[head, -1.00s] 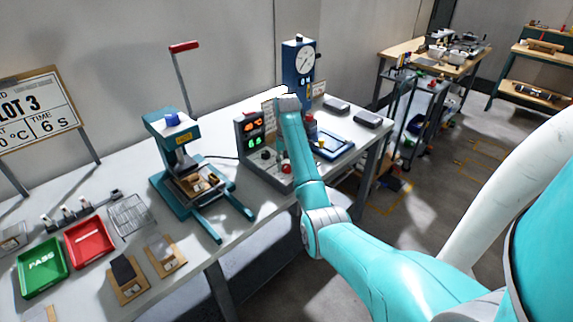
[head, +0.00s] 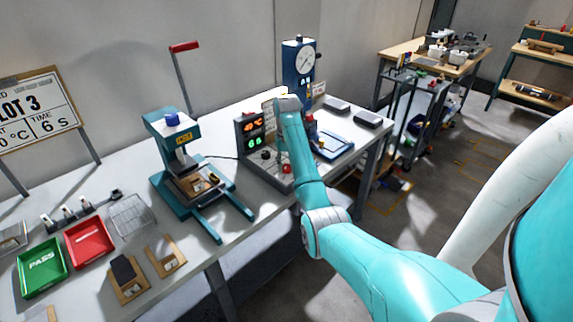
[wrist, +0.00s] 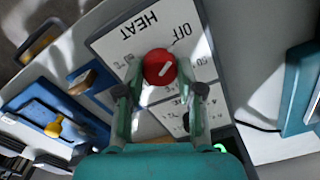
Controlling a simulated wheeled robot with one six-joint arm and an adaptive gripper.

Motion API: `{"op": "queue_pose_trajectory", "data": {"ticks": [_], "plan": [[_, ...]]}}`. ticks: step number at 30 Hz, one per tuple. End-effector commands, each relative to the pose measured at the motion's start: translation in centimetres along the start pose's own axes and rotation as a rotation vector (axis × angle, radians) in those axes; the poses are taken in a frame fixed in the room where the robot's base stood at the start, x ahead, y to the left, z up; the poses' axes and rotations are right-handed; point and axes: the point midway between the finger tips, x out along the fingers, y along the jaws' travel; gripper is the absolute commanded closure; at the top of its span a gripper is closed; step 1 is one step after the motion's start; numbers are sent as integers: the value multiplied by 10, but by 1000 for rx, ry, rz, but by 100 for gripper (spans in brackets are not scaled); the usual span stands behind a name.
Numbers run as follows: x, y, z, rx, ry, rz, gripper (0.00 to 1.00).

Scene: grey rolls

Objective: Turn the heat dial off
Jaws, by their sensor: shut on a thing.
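The heat dial (wrist: 159,67) is a round red knob with a white pointer line, on a pale panel (wrist: 118,48) marked HEAT and OFF. In the wrist view its pointer slants to the upper right, towards the OFF side. My gripper (wrist: 160,82) is shut on the dial, one finger on each side of it. In the head view the control box (head: 242,133) shows red digits above green ones. My arm hides part of its panel there, and a red knob (head: 287,168) shows beside the arm.
A teal press (head: 158,128) with a red-tipped lever stands left of the control box. A blue gauge stand (head: 290,70) is behind my arm. A blue tray (head: 338,143) lies to the right. Green (head: 35,285) and red (head: 80,258) trays are at the front left.

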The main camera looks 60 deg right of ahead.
Motion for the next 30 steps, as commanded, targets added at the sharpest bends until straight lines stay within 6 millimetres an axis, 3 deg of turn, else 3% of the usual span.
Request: {"op": "queue_pose_trajectory", "data": {"ticks": [1, 2, 4, 17, 30], "plan": [[0, 0, 0, -1, -1, 0, 98], [0, 0, 0, -1, 0, 0, 56], [0, 0, 0, -1, 0, 0, 38], [0, 0, 0, 30, 0, 0, 38], [0, 0, 0, 408, 0, 0, 38]]}}
